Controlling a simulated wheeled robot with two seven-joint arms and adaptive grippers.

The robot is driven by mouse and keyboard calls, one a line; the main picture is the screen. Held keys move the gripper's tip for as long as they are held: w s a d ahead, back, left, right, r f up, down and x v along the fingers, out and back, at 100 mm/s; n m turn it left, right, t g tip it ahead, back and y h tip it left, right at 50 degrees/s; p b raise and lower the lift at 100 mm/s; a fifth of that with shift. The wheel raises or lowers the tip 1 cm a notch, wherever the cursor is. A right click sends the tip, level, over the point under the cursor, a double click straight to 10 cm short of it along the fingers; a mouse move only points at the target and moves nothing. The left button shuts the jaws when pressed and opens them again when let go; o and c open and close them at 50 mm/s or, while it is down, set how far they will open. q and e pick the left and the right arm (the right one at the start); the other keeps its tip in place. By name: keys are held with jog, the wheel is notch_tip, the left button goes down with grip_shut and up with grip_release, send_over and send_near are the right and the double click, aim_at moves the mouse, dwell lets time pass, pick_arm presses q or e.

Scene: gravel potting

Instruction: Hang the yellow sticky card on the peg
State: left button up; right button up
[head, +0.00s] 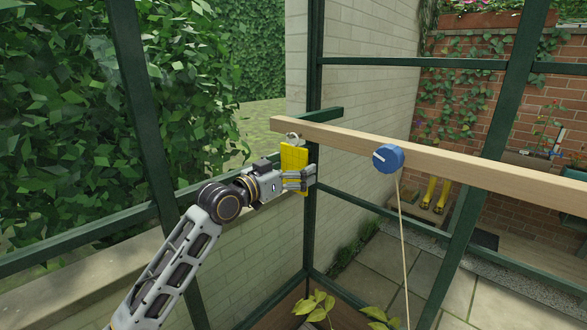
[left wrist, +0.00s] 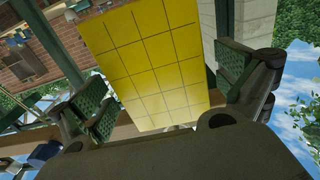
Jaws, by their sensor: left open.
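The yellow sticky card (head: 294,158) is upright at the left end of the wooden beam, with a pale ring or loop (head: 293,138) at its top. In the left wrist view its gridded face (left wrist: 155,60) fills the middle. My left gripper (head: 300,180) is at the card's lower part. Its two green-padded fingers stand open on either side of the card, and neither clearly touches it. The peg cannot be made out; the loop sits by the beam's end, but I cannot tell whether it is around a peg. My right gripper is out of view.
The wooden beam (head: 470,166) runs rightward from the card. A blue round knob (head: 388,158) with a hanging cord (head: 402,240) is on it. Dark green frame posts (head: 311,220) stand close behind the gripper. Leafy plants (head: 318,306) are below.

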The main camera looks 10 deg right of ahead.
pick_arm(q)
jog(key=shift+a, duration=0.1)
jog(key=v, duration=1.2)
jog(key=shift+f, duration=0.1)
dwell(0.6)
